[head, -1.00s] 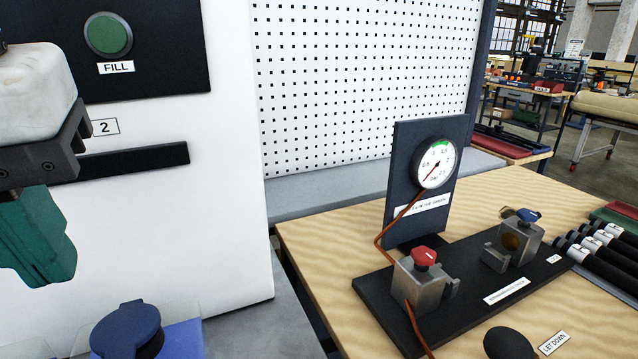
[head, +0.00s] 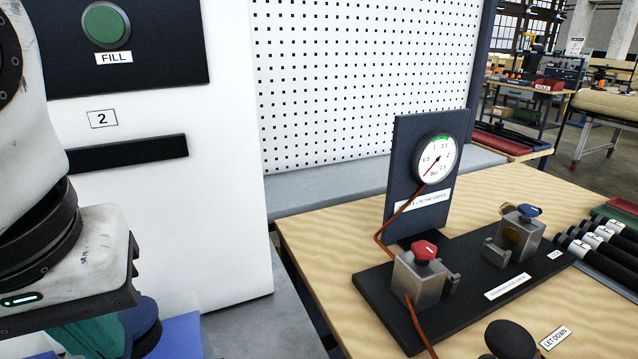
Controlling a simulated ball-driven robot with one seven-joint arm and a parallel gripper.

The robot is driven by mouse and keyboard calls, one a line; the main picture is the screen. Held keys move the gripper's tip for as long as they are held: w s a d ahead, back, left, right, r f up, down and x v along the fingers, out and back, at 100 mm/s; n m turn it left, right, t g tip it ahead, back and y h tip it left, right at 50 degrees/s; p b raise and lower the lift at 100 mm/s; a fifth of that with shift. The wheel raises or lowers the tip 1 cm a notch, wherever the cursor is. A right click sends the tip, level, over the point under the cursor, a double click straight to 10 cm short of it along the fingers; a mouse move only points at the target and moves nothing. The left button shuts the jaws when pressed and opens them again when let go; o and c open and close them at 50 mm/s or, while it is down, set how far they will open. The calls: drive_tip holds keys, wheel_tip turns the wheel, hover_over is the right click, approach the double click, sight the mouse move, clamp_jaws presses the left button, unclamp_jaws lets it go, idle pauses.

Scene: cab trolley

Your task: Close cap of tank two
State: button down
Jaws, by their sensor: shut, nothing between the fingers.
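The dark blue round cap (head: 146,327) sits at the bottom left, largely hidden behind my gripper and wrist. Below and right of it shows the blue top of the tank (head: 182,338), cut off by the lower edge of the picture. The white panel behind carries a label "2" (head: 102,119). My gripper (head: 95,341) has teal fingers, shut and empty, low at the left beside the cap. The fingertips are partly hidden, so I cannot tell whether they touch the cap. The cap's angle now cannot be made out.
A green FILL button (head: 106,25) is on the panel above. A black bar (head: 128,153) sticks out below the label. To the right, a wooden table (head: 330,235) holds a gauge (head: 436,159), a red-knobbed valve (head: 424,262) and a blue-knobbed valve (head: 522,232).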

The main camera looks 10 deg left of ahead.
drive_tip(key=shift+s+d+f+t+b, duration=0.15)
drive_tip(key=shift+f+t+b, duration=0.2)
drive_tip(key=shift+f, duration=0.3)
drive_tip(key=shift+s+f+t+y+b, duration=0.25)
drive_tip(key=shift+f+t+y+b, duration=0.1)
drive_tip(key=shift+f+t+y, duration=0.2)
drive_tip(key=shift+d+f, duration=0.1)
